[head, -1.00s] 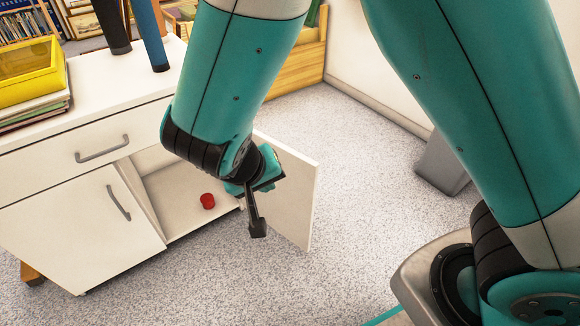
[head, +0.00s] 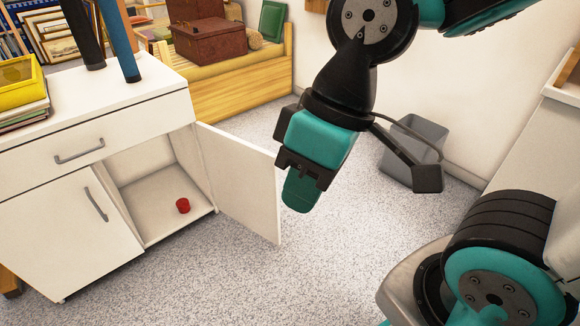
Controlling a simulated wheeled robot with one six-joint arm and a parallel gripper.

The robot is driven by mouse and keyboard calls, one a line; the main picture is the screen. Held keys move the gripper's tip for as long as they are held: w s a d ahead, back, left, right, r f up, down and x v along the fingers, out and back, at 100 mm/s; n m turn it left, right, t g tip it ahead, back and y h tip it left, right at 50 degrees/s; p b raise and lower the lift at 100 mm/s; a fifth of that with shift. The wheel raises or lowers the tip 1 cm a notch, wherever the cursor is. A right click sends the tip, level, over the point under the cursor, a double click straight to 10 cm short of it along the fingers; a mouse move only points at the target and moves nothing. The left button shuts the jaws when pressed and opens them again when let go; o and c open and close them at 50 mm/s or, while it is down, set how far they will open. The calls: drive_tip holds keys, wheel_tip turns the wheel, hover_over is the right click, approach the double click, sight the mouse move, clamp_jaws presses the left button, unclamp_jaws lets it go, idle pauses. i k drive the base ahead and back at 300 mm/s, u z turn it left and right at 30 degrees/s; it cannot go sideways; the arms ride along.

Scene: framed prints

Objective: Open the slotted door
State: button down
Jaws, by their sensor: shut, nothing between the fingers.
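The white cabinet (head: 150,100) stands at left. Its right-hand door (head: 240,180) is swung wide open, its inner face showing; I see no slots on that face, and its outer face is hidden. The left-hand door (head: 75,235) is closed and has a grey bar handle (head: 97,204). My gripper (head: 300,195) is shut and empty, pointing down. In the picture it is just right of the open door's free edge; I cannot tell the gap in depth.
A red cup-like object (head: 183,206) sits on the cabinet's floor. A shut drawer (head: 100,140) is above. A grey bin (head: 415,150) stands by the wall. A wooden bench (head: 240,90) bears a brown case (head: 208,40). The speckled floor (head: 220,290) in front is clear.

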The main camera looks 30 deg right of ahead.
sight(244, 175)
drive_tip(key=z, duration=0.35)
drive_tip(key=i, duration=0.85)
drive_tip(key=u, duration=0.15)
